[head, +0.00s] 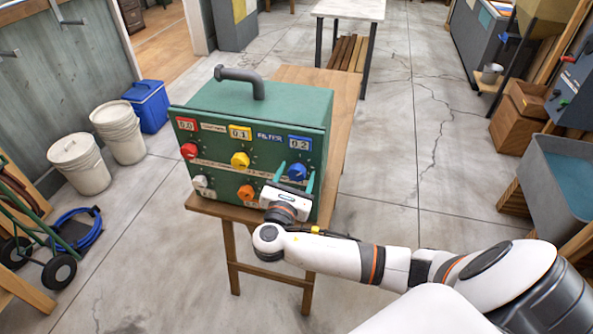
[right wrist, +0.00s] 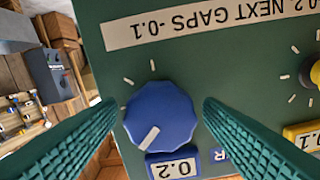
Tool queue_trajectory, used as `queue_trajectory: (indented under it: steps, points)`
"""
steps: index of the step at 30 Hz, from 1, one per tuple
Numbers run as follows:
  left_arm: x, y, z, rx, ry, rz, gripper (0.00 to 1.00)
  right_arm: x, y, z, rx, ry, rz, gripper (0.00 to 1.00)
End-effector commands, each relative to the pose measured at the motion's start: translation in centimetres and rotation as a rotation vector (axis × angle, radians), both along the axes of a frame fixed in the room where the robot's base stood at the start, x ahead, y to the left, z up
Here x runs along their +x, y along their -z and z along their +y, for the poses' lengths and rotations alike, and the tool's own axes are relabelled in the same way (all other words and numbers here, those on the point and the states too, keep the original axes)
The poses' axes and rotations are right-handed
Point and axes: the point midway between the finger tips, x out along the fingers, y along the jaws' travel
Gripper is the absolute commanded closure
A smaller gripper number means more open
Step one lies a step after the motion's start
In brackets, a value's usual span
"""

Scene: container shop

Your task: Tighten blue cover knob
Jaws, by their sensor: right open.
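A green control box (head: 262,104) with a dark handle on top stands on a wooden table. Its front has red, yellow, blue, white and orange knobs. The blue knob (head: 297,172) is at the right, below a blue label reading 0.2. In the right wrist view the blue knob (right wrist: 161,115) shows a white pointer mark and sits between the green fingers. My right gripper (head: 294,173) is open around the blue knob, with a visible gap on the right finger's side; contact on the left is unclear. The right wrist partly covers the lower right of the panel. My left gripper is not in view.
The wooden table (head: 340,92) extends behind the box. White buckets (head: 80,163), a blue cooler (head: 148,105) and a green hand cart (head: 40,262) stand on the left. A grey bin (head: 556,187) is at the right. The floor between is clear.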

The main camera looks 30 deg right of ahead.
Motion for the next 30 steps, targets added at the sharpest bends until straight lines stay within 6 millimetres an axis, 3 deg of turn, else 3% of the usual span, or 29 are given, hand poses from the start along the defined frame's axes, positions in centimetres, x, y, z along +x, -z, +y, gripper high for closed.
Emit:
queue_trajectory:
  steps: [12, 20, 30]
  points:
    - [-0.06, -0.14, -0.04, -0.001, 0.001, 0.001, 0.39, 0.59, 0.01, -0.72, 0.001, 0.0, 0.0, 0.39]
    - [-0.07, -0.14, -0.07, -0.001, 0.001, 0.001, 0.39, 0.57, 0.02, -0.69, 0.001, 0.0, 0.0, 0.81]
    - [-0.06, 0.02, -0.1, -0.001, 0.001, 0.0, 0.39, 0.51, 0.15, -0.64, 0.034, 0.001, -0.037, 0.84]
